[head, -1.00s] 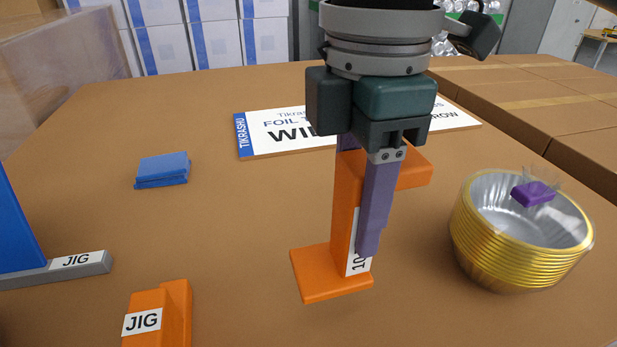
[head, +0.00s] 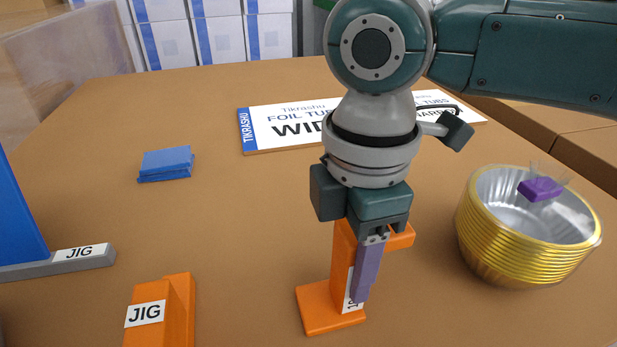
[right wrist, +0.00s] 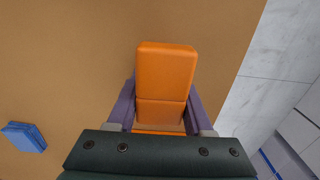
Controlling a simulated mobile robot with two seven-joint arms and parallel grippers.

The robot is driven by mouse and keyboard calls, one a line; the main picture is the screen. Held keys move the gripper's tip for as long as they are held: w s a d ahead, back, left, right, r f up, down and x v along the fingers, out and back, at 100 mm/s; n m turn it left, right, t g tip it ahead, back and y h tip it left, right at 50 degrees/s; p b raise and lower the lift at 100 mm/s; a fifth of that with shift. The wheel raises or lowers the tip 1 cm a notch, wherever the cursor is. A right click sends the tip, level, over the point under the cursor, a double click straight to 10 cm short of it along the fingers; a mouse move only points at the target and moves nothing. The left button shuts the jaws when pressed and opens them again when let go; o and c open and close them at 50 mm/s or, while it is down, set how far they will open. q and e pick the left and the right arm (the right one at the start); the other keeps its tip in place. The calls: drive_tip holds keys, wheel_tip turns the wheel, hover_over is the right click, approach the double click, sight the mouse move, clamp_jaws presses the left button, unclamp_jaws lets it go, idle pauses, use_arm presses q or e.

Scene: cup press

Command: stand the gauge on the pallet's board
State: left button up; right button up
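The gauge (head: 344,246) is an orange upright post with a flat foot, an arm pointing right at its top and a partly hidden white label. It stands upright over the brown board (head: 240,225); I cannot tell whether its foot touches. My right gripper (head: 365,298) points down, its purple fingers on either side of the post, shut on it. In the right wrist view the gauge's orange top (right wrist: 166,75) sits between the two fingers (right wrist: 160,115). My left gripper is not in view.
An orange jig (head: 160,312) and a grey-based blue jig (head: 82,254) are at left. A blue block (head: 166,163) lies behind them. Stacked foil tubs (head: 525,240) with a purple-handled piece (head: 540,189) stand right. A sign (head: 275,127) lies at the back. Bare board surrounds the gauge.

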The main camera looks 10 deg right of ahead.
drive_tip(key=o, duration=0.4)
drive_tip(key=shift+r, duration=0.15)
wheel_tip(320, 180, up, 12)
drive_tip(key=shift+r, duration=0.1)
drive_tip(key=s+a+f+m+t+y, duration=0.1)
drive_tip(key=s+a+f+m+y, duration=0.35)
drive_tip(key=s+a+f, duration=0.3)
drive_tip(key=s+d+f+m, duration=0.1)
drive_tip(key=d+m, duration=0.1)
drive_tip(key=s+d+f+m+t, duration=0.1)
drive_tip(key=d+m, duration=0.1)
drive_tip(key=m, duration=0.1)
drive_tip(key=s+d+f+m+t+h, duration=0.1)
drive_tip(key=d+m, duration=0.1)
drive_tip(key=d, duration=0.1)
drive_tip(key=shift+s+f+m, duration=0.25)
drive_tip(key=shift+f, duration=0.1)
drive_tip(key=s+d+m+h, duration=0.1)
drive_tip(key=d, duration=0.2)
drive_tip(key=s+d+f+m+h, duration=0.1)
drive_tip(key=s+d+m, duration=0.1)
drive_tip(key=s+d+m+h, duration=0.1)
drive_tip(key=s+d, duration=0.1)
drive_tip(key=d, duration=0.1)
drive_tip(key=shift+s+d+f+t, duration=0.2)
drive_tip(key=shift+d+t, duration=0.1)
drive_tip(key=shift+d, duration=0.05)
